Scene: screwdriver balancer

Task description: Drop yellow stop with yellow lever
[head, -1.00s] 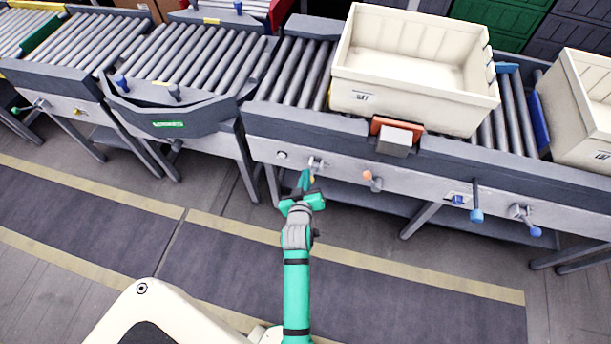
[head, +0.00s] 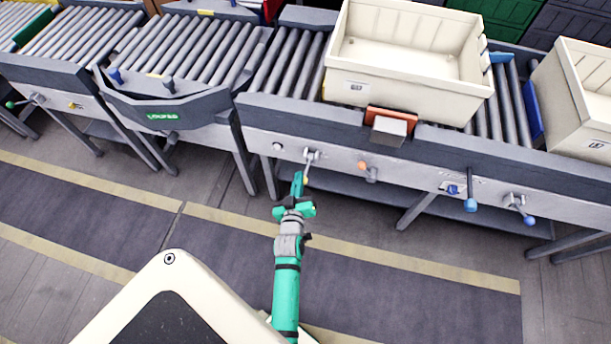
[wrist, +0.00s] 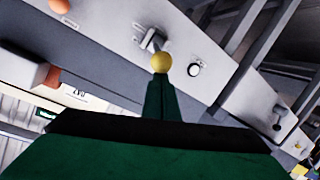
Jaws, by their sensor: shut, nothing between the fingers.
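The yellow lever's ball knob (wrist: 161,62) shows in the wrist view on a short metal arm from the conveyor's front panel. In the head view the lever (head: 310,157) hangs from the panel, with its yellow end (head: 306,180) low beside my fingertips. My gripper (head: 298,179) is shut with nothing between the fingers. In the wrist view my fingertips (wrist: 160,82) are just below the knob and overlap its lower edge; I cannot tell whether they touch. I cannot clearly pick out a yellow stop near this lever.
An orange-knobbed lever (head: 364,168) is to the right, with blue-knobbed ones (head: 470,204) farther along. An orange stop (head: 391,116) stands in front of a cream crate (head: 405,90) on the rollers. A conveyor leg (head: 265,165) stands left of my gripper. The floor (head: 400,270) in front is open.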

